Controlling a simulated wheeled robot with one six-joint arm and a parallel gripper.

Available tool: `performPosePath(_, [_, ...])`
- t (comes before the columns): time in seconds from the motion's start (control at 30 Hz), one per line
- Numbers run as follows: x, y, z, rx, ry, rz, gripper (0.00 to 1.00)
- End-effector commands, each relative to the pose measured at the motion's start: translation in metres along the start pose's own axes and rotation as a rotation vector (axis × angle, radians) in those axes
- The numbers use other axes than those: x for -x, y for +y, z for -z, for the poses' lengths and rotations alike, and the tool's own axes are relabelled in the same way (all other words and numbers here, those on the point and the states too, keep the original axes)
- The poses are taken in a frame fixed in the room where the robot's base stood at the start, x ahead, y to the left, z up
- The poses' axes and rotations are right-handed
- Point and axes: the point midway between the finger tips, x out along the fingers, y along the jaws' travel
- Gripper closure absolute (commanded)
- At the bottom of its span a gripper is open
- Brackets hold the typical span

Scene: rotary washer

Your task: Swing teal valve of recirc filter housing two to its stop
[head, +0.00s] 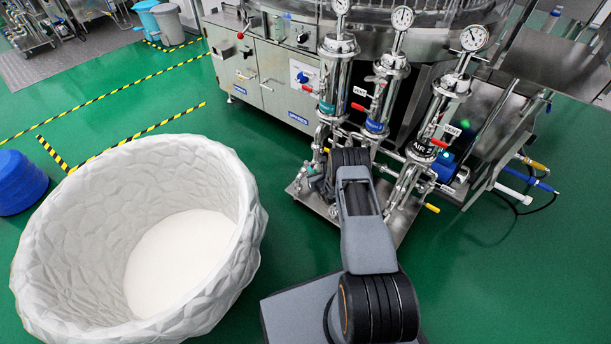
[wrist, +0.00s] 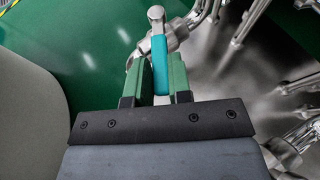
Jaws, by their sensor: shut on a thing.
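The teal valve handle (wrist: 159,62) stands between the green fingers of my gripper (wrist: 156,72) in the wrist view. My gripper is shut on it. The handle joins a steel valve body (wrist: 180,30) on piping at its upper end. In the head view three steel filter housings stand in a row: one with a teal band (head: 327,107), one with a blue band (head: 375,126) and one marked AIR 2 (head: 425,148). My arm hides the gripper in the head view.
Steel pipes (wrist: 235,50) run close to the right of my gripper. Red vent handles (head: 359,107) and yellow handles (head: 431,208) stick out from the housings. A large white tub (head: 245,200) stands left of my arm. Green floor between them is clear.

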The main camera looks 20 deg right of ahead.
Motion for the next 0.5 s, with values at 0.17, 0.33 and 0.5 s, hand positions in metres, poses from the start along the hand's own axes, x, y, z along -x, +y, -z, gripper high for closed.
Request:
performPosePath(0.17, [0.0046,-0.0074,0.0054,-0.018,0.010,0.035,1.00])
performPosePath(0.33, [0.0050,-0.0083,0.0060,-0.020,0.011,0.040,1.00])
performPosePath(0.5, [0.0051,-0.0082,0.0065,-0.020,0.012,0.039,1.00])
